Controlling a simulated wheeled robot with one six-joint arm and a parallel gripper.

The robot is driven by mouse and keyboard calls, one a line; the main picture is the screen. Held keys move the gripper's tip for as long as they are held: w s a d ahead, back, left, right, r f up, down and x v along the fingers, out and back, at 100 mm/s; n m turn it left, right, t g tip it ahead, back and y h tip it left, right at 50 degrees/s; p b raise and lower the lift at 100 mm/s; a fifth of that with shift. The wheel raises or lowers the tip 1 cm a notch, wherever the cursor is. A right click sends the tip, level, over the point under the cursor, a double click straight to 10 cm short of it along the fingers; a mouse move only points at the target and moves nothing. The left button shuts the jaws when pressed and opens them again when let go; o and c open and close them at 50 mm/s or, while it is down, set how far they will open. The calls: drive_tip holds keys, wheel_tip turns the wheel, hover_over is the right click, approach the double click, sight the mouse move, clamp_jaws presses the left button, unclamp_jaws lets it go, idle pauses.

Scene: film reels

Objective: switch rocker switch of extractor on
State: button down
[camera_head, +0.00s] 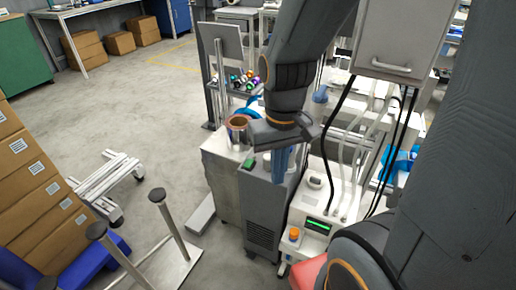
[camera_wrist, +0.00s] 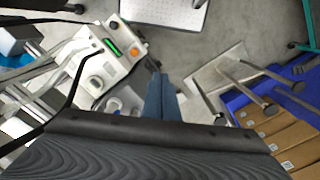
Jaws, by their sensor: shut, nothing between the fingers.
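The extractor looks to be the dark grey upright box (camera_head: 262,222) with a vented front, in the middle of the head view. A small green rocker switch (camera_head: 249,163) shows on its top, toward the left edge. Whether it is on or off is too small to tell. My gripper (camera_head: 279,178) points down over the right part of the box top, to the right of the switch and apart from it in the picture. Its blue fingers (camera_wrist: 160,82) are together and empty. In the wrist view I cannot make out the switch.
A white machine with a green display (camera_head: 318,226) and orange knob stands right of the box; it also shows in the wrist view (camera_wrist: 112,47). A copper-coloured reel (camera_head: 238,129) sits on the cabinet behind-left. Black cables hang at right. Floor at left is open beyond the stacked cartons (camera_head: 38,180).

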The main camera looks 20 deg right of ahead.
idle(0.3)
drive_tip(key=m+t+h+p, duration=0.1)
drive_tip(key=m, duration=0.8)
hover_over(251, 161)
drive_tip(key=s+a, duration=0.2)
wheel_tip(251, 161, down, 3)
drive_tip(key=shift+a+f, duration=0.15)
drive_tip(key=shift+f, duration=0.15)
drive_tip(key=f, duration=0.4)
drive_tip(key=w+d+f+p, duration=0.1)
drive_tip(key=f, duration=0.4)
drive_tip(key=f+p, duration=0.1)
drive_tip(key=f, duration=0.3)
drive_tip(key=shift+w+d+f, duration=0.15)
drive_tip(key=shift+w+d, duration=0.2)
drive_tip(key=shift+f, duration=0.1)
drive_tip(key=shift+f, duration=0.1)
